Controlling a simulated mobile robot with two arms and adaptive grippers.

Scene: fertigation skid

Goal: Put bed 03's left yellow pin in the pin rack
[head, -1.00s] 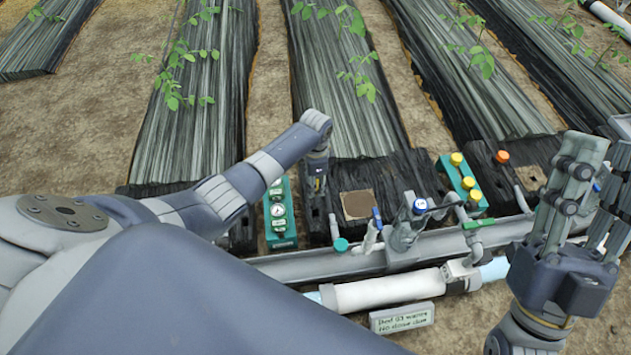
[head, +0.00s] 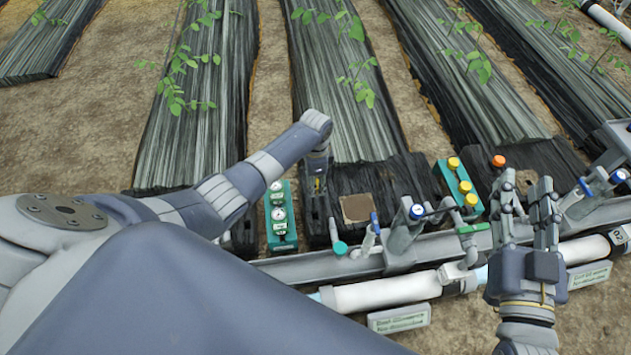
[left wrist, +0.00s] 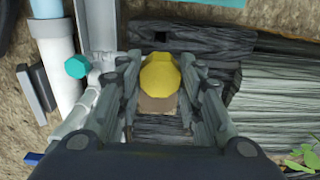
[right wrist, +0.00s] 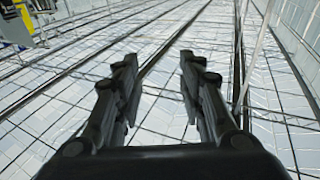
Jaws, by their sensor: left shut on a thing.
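My left gripper (head: 317,185) points down over the black bed end, left of a brown square patch. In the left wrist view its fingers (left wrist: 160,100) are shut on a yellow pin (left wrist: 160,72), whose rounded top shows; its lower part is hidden. In the head view only a sliver of yellow shows between the fingers. A teal block (head: 449,178) with several yellow caps (head: 465,187) stands to the right; I cannot tell if it is the pin rack. My right gripper (head: 527,195) is raised with fingers apart and empty, also in the right wrist view (right wrist: 155,85).
A teal panel with gauges (head: 280,240) stands left of my left gripper. A grey rail (head: 300,268) with valves and blue handles runs across the front. A white pipe (head: 385,291) and a sign (head: 399,319) lie before it. An orange cap (head: 499,160) is at right.

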